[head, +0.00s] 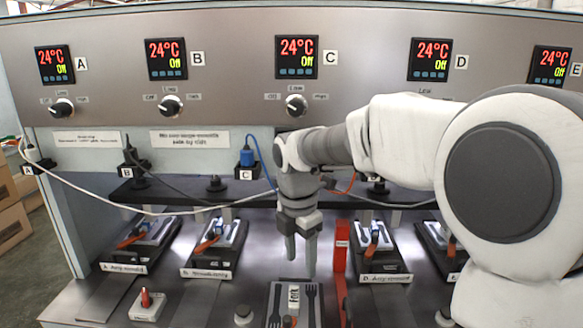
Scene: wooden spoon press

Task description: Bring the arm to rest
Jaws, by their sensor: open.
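My gripper (300,257) points down in front of the press panel, near the middle of the head view. Its two fingers are apart with nothing visible between them. It hangs above and behind a plate (310,300) labelled "Fork", with fork shapes on it, at the bottom of the view; I cannot tell the exact height. My white arm reaches in from the right and hides part of the panel and the right side of the bench.
A red upright piece (340,256) stands close to the right of the gripper. Press stations A (141,245), B (215,247) and D (376,249) hold orange-handled parts. A white cable (150,211) and a blue plug (247,158) are behind. Visible displays read 24°C, Off.

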